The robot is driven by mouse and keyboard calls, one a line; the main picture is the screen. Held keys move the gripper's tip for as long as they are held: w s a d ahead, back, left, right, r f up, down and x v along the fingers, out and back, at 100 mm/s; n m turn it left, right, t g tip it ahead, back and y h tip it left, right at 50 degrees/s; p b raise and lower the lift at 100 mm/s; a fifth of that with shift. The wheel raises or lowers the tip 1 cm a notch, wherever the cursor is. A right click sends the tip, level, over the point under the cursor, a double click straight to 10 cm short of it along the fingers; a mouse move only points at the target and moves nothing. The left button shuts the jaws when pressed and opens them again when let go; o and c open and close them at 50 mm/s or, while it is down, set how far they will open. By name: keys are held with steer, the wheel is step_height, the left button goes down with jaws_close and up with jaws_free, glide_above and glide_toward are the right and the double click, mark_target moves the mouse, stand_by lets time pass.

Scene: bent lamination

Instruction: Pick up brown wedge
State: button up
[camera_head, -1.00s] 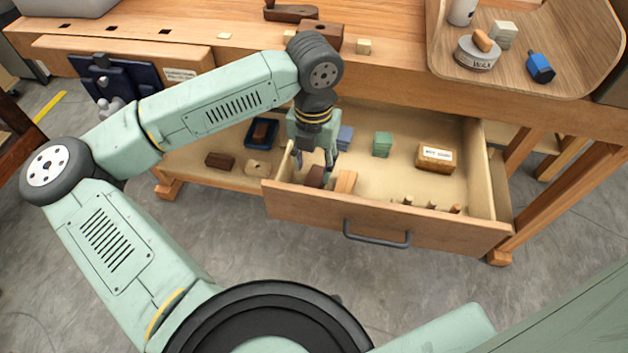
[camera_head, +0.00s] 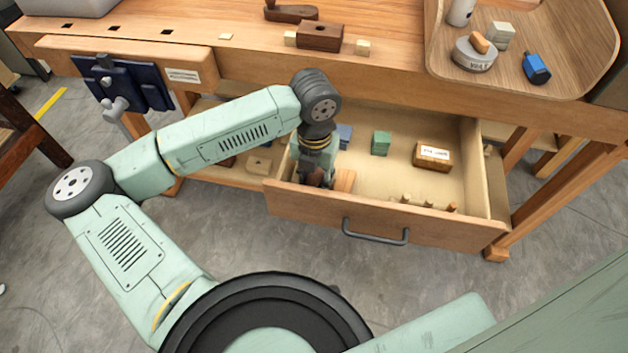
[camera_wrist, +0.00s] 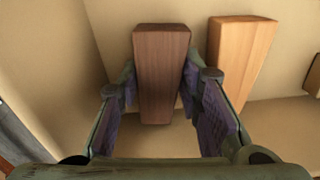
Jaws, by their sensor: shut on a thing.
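The brown wedge (camera_wrist: 160,75) stands between the two fingers of my gripper (camera_wrist: 160,100) in the wrist view, with a finger against each side. My gripper is shut on it, low inside the open drawer (camera_head: 383,217). In the head view my gripper (camera_head: 315,176) is at the drawer's front left corner and hides most of the dark wedge. A lighter orange-brown wedge (camera_wrist: 238,60) stands just right of the held one, apart from it; it also shows in the head view (camera_head: 344,181).
The drawer's front wall and left wall are close to my gripper. Blue blocks (camera_head: 343,136), green blocks (camera_head: 381,143) and a labelled box (camera_head: 432,156) stand farther in. Short pegs (camera_head: 428,205) stand near the front. The drawer's middle floor is clear.

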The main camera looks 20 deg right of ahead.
steer(key=c, duration=0.4)
steer(key=shift+r, duration=0.1)
steer(key=shift+c, duration=0.2)
